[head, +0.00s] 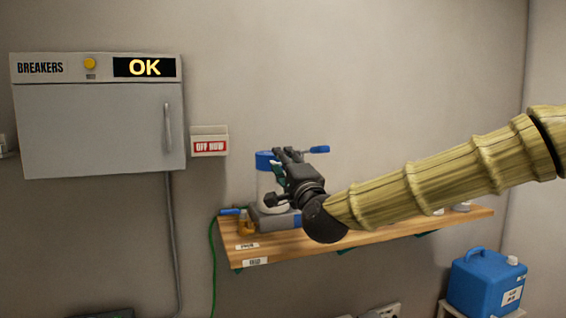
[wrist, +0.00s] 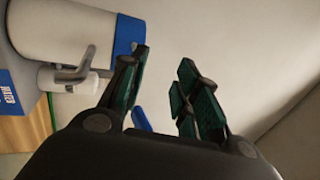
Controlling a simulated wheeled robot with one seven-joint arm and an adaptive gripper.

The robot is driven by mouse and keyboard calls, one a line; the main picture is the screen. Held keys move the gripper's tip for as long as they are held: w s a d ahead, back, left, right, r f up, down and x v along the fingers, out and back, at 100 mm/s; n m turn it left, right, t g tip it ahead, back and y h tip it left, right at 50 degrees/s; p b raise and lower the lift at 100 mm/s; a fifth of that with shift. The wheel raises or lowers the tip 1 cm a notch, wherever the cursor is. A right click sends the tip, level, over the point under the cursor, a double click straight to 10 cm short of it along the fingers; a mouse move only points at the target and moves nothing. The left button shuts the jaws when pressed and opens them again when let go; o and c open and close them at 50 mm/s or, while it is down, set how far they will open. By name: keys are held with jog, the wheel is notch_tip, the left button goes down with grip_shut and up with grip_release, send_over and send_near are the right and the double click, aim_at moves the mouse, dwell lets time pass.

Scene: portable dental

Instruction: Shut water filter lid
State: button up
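The water filter (head: 265,188) stands on the wooden shelf, with a pale body, a grey base and a blue top (head: 263,160). A blue-tipped handle (head: 319,149) sticks out to the right behind my gripper. My gripper (head: 280,160) is in front of the filter's upper right side and hides part of it. In the wrist view, my gripper (wrist: 168,85) is open with green-padded fingers apart and nothing clearly held. There the filter body (wrist: 75,30) lies at upper left, its blue rim (wrist: 127,35) beside the left finger. A small blue piece (wrist: 141,118) shows between the fingers. I cannot tell how far the lid stands open.
The wooden shelf (head: 350,245) runs along the wall, with a small amber bottle (head: 245,223) left of the filter. A grey breaker box (head: 95,125) reading OK hangs at left, beside a small switch box (head: 209,141). A blue jug (head: 487,283) stands at lower right.

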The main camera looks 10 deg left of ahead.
jog(key=b+v, duration=0.2)
jog(key=v, duration=0.5)
jog(key=shift+s+f, duration=0.2)
jog(key=shift+f, duration=0.1)
dwell(0.6)
jog(key=shift+d, duration=0.15)
dwell(0.3)
jog(key=v, duration=1.2)
